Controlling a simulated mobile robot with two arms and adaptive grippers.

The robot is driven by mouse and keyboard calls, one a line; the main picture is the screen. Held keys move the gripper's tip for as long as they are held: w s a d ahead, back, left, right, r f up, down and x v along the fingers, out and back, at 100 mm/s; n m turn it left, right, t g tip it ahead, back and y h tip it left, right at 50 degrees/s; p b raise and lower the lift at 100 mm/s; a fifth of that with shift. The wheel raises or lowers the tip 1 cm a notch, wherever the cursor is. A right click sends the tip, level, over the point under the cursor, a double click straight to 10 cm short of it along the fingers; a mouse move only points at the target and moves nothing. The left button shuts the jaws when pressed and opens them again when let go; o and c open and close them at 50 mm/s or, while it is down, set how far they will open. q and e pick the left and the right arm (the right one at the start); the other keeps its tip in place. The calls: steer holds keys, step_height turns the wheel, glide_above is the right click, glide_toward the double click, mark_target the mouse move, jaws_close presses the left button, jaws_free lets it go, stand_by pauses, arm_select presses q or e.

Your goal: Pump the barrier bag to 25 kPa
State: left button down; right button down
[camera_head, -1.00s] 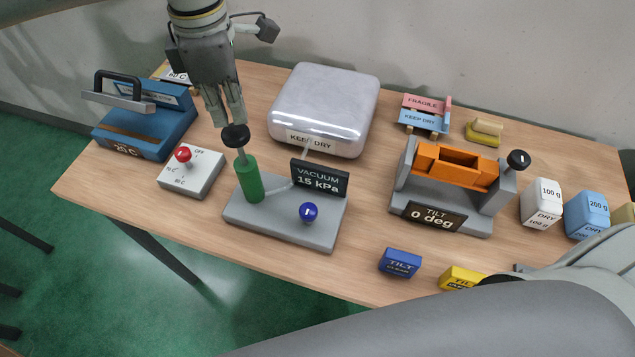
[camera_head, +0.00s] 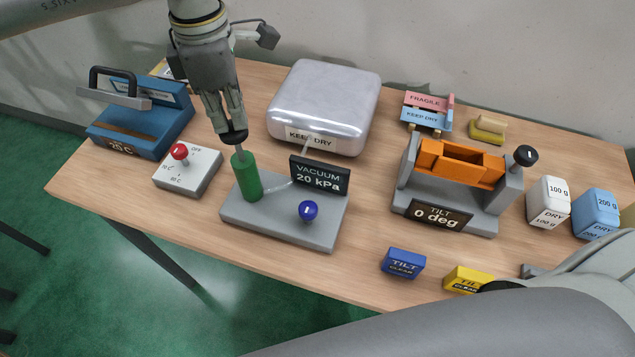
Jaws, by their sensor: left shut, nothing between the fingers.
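The vacuum pump stands on a grey base (camera_head: 275,222) with a green cylinder (camera_head: 246,177) and a black knob (camera_head: 232,138) on its plunger. Its display (camera_head: 319,177) reads VACUUM 20 kPa. A blue knob (camera_head: 308,211) sits on the same base. The silver barrier bag (camera_head: 325,98) lies behind the pump, labelled KEEP DRY, with a pale tube at its front. My left gripper (camera_head: 231,128) is shut and empty, pointing down with its fingertips at the black knob. My right gripper is not in view.
A blue sealer (camera_head: 145,130) and a grey box with a red knob (camera_head: 188,168) are at left. A tilt stand (camera_head: 445,213) with an orange tray, blue (camera_head: 402,263) and yellow (camera_head: 467,280) blocks, and weights (camera_head: 548,202) are at right. My arm covers the lower right.

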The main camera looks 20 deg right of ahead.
arm_select(q)
steer(key=shift+f+b, duration=0.7)
steer(key=shift+f, duration=0.3)
steer(key=shift+r, duration=0.15)
steer(key=shift+r+p, duration=1.95)
steer(key=shift+r, duration=1.55)
